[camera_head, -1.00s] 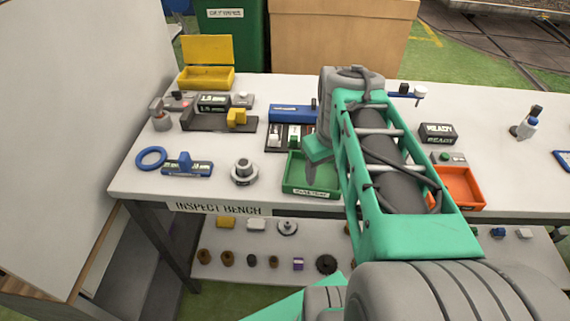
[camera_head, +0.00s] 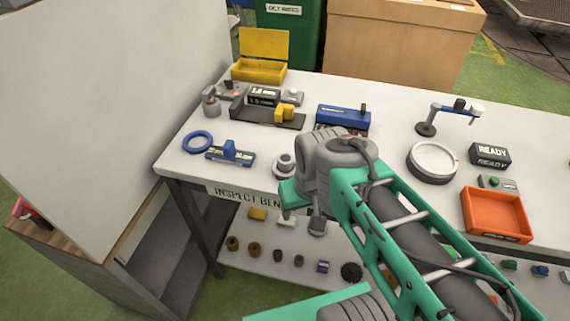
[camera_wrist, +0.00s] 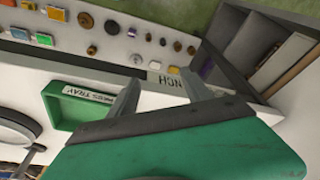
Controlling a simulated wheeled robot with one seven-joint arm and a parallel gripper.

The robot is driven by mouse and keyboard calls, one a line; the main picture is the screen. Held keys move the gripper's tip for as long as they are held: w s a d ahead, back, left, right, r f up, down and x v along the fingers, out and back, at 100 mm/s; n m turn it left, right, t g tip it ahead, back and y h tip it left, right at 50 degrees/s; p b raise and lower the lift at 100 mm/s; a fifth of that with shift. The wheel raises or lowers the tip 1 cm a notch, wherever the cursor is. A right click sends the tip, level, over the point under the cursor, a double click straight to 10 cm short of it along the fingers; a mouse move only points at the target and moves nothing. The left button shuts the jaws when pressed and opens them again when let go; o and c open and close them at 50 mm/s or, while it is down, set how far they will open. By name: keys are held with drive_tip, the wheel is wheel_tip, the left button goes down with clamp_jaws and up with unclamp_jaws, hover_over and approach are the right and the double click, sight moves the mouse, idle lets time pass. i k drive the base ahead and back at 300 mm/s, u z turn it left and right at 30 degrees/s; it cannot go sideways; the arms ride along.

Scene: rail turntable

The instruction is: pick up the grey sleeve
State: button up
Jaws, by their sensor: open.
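A grey flanged ring-shaped part (camera_head: 286,161), which looks like the grey sleeve, stands upright near the front edge of the inspection bench in the head view. My arm partly covers it. My gripper (camera_wrist: 162,90) shows in the wrist view with its two fingers spread apart and nothing between them, above the bench's front edge. In the head view its fingers are hidden behind my arm. I cannot make out the sleeve in the wrist view.
The white bench (camera_head: 392,136) holds a blue ring (camera_head: 187,142), a blue gauge block (camera_head: 230,154), a yellow box (camera_head: 259,74), an orange tray (camera_head: 496,214) and a round dish (camera_head: 433,180). A green tray (camera_wrist: 53,117) shows in the wrist view. Small parts lie on the lower shelf.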

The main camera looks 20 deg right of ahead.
sight(285, 160)
drive_tip(key=u, duration=0.15)
drive_tip(key=k, duration=0.2)
drive_tip(key=u, duration=1.05)
drive_tip(key=k, duration=1.15)
drive_tip(key=u, duration=0.3)
drive_tip(key=i, duration=1.45)
drive_tip(key=u, duration=0.2)
